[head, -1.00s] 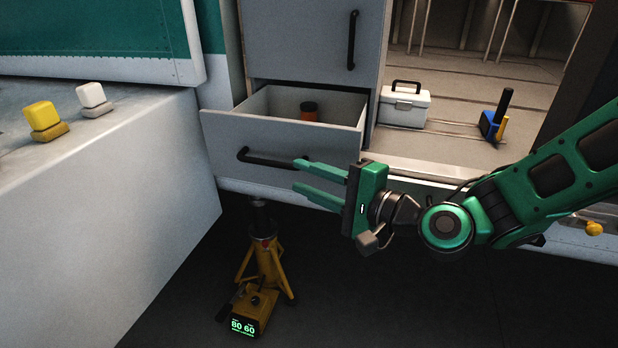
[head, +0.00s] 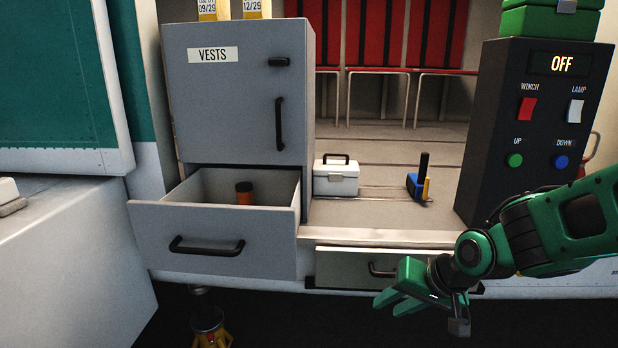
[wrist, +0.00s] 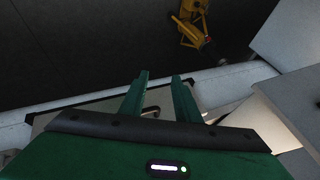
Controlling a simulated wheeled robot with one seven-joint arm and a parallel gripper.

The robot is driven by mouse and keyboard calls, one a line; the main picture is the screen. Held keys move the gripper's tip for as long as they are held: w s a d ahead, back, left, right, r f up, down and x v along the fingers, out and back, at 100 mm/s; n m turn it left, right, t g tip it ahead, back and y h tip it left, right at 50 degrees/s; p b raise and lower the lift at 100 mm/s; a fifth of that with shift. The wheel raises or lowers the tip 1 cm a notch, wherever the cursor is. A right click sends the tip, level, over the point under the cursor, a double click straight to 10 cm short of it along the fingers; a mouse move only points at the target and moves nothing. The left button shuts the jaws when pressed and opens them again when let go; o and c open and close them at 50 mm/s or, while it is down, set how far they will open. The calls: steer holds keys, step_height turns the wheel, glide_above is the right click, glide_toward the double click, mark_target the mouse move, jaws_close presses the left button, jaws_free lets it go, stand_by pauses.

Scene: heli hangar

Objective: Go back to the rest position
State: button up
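My gripper (head: 388,305) is at the lower right of the head view, in front of a lower drawer, with its green fingers pointing left and down. In the wrist view the two fingers (wrist: 160,92) stand apart with nothing between them. The gripper is open and empty. An open grey drawer (head: 213,242) is to its left, with an orange container with a dark lid (head: 245,194) inside. My gripper is apart from that drawer's handle.
The lower drawer (head: 340,270) is just behind my gripper. A white case (head: 335,180) and a blue tool (head: 414,187) stand on the hangar deck. A control box (head: 540,120) reading OFF stands at right. A yellow stand (head: 211,333) is on the floor at lower left.

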steer(key=s+d+m+g+h, duration=0.1)
steer(key=s+d+h, duration=0.25)
steer(key=d, duration=0.75)
steer(key=s+d+r+m+g, duration=0.1)
steer(key=s+d+r+g, duration=0.1)
steer(key=s+d, duration=0.4)
steer(key=s+d+r+m+g, duration=0.2)
steer(key=s+d, duration=0.4)
steer(key=s, duration=0.6)
steer(key=shift+s+d+g, duration=0.2)
steer(key=shift+s+g, duration=0.1)
steer(key=shift+g, duration=0.1)
steer(key=shift+r, duration=0.1)
steer(key=shift+w+f+h, duration=0.25)
steer(key=shift+w, duration=0.4)
